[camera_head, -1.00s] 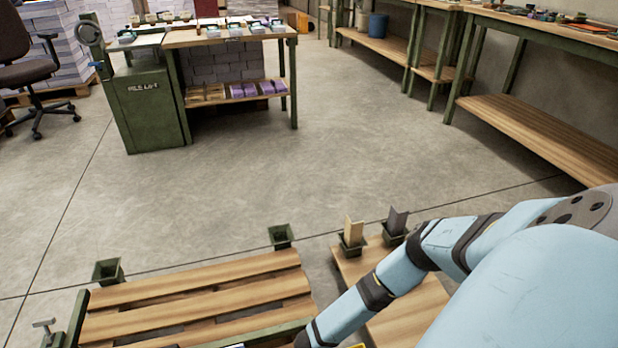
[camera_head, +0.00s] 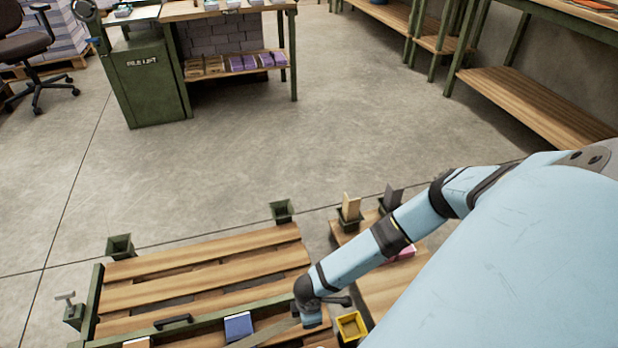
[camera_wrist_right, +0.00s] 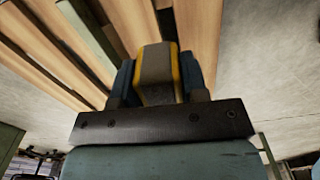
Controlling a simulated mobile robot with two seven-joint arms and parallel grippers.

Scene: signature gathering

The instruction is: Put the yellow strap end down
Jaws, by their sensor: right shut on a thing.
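In the right wrist view, my right gripper (camera_wrist_right: 157,76) is shut on the yellow strap end (camera_wrist_right: 156,64), a grey-brown piece with yellow edges held between two dark blue fingers. In the head view, my right arm comes in from the right and its wrist is low over the near edge of the slatted wooden pallet (camera_head: 200,270). The fingers are mostly out of sight there. A grey band (camera_head: 262,333) runs from beside the wrist down to the left; I cannot tell whether it is the strap. My left gripper is not in view.
A small yellow open bin (camera_head: 352,326) stands right of my wrist. A blue block (camera_head: 238,326) and a black handle (camera_head: 173,321) are at the near green rail. Green post sockets (camera_head: 282,211) stand at the pallet's corners. The floor beyond is clear.

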